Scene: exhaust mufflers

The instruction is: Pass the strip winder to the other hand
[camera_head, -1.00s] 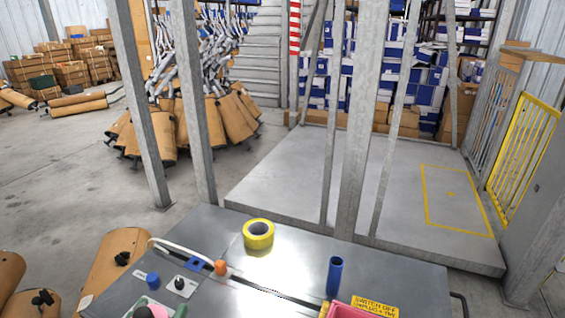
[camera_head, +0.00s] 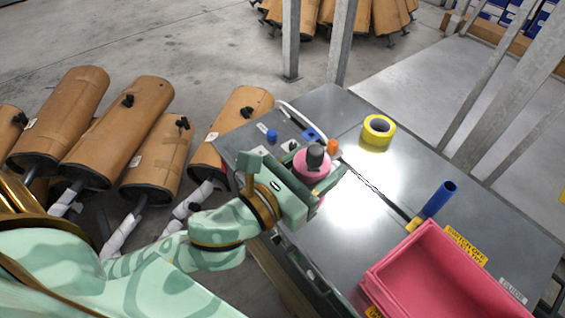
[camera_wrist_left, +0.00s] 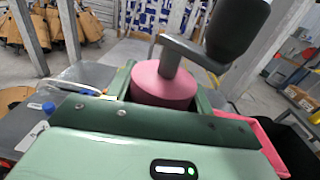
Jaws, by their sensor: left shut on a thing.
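The strip winder (camera_head: 309,166) is a pink drum with a dark grey knob on top. My left gripper (camera_head: 318,170), pale green, is shut around the pink drum, with a finger on each side. It holds the winder over the near left part of the grey metal table (camera_head: 340,110); I cannot tell how high. In the left wrist view the pink drum (camera_wrist_left: 162,88) sits between the dark green fingers, with a grey crank arm and a dark knob rising from it to the upper right. My right gripper is not in view.
On the table are a yellow tape roll (camera_head: 378,130), a blue tube (camera_head: 439,199), a pink bin (camera_head: 440,275) at the front right, and small blue and orange knobs near the winder. The table middle is mostly clear.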

